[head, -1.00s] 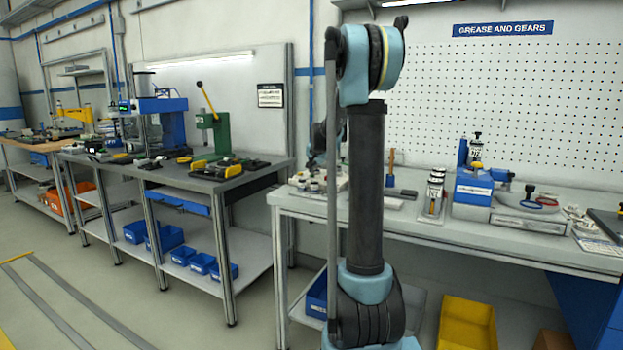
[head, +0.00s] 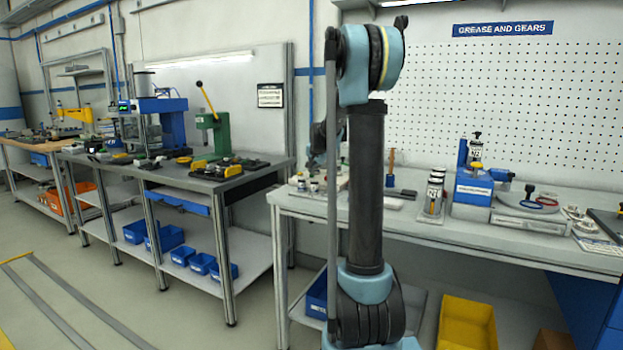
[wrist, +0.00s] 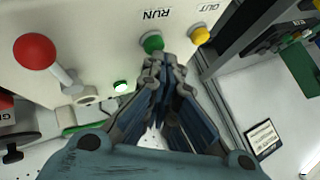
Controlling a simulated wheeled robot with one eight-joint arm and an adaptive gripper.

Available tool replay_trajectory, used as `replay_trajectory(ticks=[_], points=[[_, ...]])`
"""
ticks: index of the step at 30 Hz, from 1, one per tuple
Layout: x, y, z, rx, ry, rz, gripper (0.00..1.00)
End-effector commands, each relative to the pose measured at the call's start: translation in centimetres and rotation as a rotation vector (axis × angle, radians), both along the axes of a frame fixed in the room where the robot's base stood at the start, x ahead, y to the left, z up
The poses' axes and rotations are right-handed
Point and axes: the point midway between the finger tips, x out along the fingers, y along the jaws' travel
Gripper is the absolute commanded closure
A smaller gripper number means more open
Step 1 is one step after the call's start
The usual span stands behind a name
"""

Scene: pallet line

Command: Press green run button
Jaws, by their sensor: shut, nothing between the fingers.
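The green run button (wrist: 152,43) is on a pale panel (wrist: 95,25) in the wrist view, beside the upside-down word RUN. My gripper (wrist: 158,62) is shut and empty. Its fingertips are right at the lower edge of the green button in the picture and overlap it slightly; whether they touch it I cannot tell.
A yellow button (wrist: 200,35) sits right of the green one, near the word OUT. In the head view, a grey bench (head: 590,262) carries grease tools.

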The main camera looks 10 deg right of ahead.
Motion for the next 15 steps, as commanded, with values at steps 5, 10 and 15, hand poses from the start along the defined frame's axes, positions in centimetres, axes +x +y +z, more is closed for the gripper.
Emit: replay_trajectory(ticks=[5,10,15], points=[[0.0,0.0,0.9,0.000,0.000,0.000,1.00],[0.0,0.0,1.3,0.000,0.000,0.000,1.00],[0.0,0.0,1.3,0.000,0.000,0.000,1.00]])
